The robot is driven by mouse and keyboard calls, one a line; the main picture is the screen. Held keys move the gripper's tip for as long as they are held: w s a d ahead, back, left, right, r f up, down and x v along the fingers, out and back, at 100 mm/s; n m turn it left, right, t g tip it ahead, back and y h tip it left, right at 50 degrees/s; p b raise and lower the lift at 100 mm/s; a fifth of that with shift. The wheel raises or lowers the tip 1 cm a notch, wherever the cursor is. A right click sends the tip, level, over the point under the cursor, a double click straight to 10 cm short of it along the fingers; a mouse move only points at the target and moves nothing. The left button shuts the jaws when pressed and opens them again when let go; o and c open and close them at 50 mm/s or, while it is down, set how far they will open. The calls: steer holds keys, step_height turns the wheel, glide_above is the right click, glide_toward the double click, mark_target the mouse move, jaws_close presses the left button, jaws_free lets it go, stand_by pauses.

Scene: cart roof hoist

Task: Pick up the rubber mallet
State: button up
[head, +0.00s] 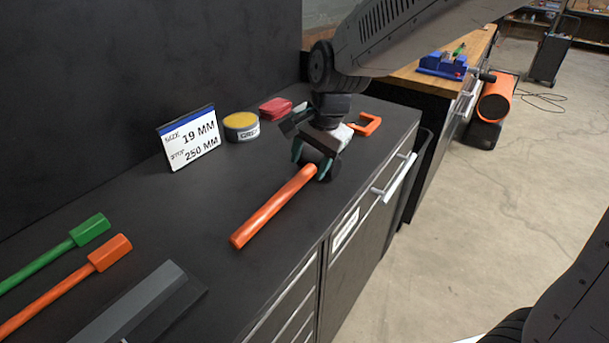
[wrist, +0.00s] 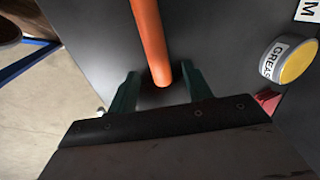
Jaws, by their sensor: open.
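The rubber mallet lies on the dark counter top in the head view. Its orange handle (head: 272,207) points toward the lower left, and its black head (head: 325,165) is partly hidden under my gripper (head: 314,162). My gripper is open and points down, with its teal fingers on either side of the head end. In the wrist view the orange handle (wrist: 151,38) runs down from the top edge and ends between the two fingers of my gripper (wrist: 161,88). The dark head blends with the shadow there. I cannot tell whether the fingers touch it.
A size sign (head: 188,138), a grease tin (head: 241,126) and a red item (head: 276,108) stand behind. An orange frame-shaped piece (head: 365,124) lies beyond my gripper. Green (head: 90,229) and orange (head: 110,252) tools lie at left. The counter's front edge is close to the mallet.

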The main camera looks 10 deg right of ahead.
steer(key=shift+x, duration=1.35)
jaws_close()
steer(key=shift+r, duration=0.2)
